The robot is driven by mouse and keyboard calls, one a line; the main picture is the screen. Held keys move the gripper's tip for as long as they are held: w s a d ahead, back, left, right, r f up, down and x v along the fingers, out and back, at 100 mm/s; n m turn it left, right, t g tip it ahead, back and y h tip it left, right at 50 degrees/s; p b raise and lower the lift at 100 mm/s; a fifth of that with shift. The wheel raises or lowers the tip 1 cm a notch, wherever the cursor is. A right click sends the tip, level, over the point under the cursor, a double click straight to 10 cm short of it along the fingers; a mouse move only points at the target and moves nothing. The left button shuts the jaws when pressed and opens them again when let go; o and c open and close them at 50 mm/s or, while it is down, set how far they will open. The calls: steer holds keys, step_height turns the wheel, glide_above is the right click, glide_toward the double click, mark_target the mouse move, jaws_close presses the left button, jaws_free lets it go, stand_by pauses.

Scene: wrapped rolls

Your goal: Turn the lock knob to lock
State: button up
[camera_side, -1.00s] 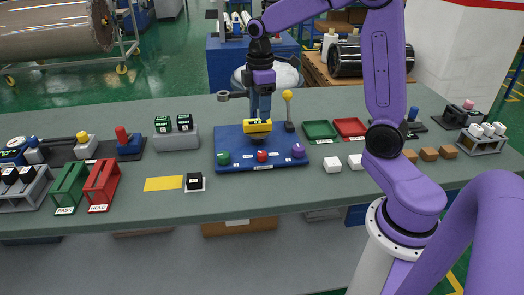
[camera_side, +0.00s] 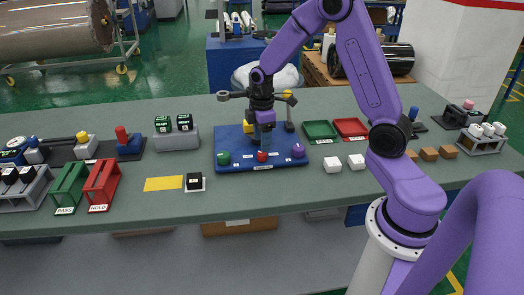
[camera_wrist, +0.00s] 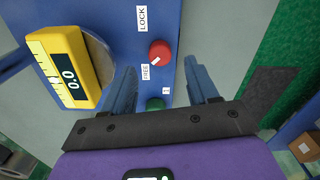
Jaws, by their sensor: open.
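The red lock knob (camera_wrist: 160,52) sits on the blue panel (camera_wrist: 115,20) in the wrist view, between the labels LOCK (camera_wrist: 142,18) and FREE (camera_wrist: 146,72). Its white mark slants toward the FREE label. My gripper (camera_wrist: 161,66) is open, with one blue finger on each side of the knob's line and nothing between them. In the side view, my gripper (camera_side: 263,142) points down just above the red knob (camera_side: 262,156). I cannot tell whether the fingers reach around it; no contact shows.
A yellow gauge (camera_wrist: 65,72) reading 0.0 stands close beside the left finger. A green knob (camera_side: 223,158) and a purple knob (camera_side: 298,151) flank the red one.

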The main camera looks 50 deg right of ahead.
mark_target(262, 156)
steer(key=shift+f, duration=2.5)
steer(key=c, duration=1)
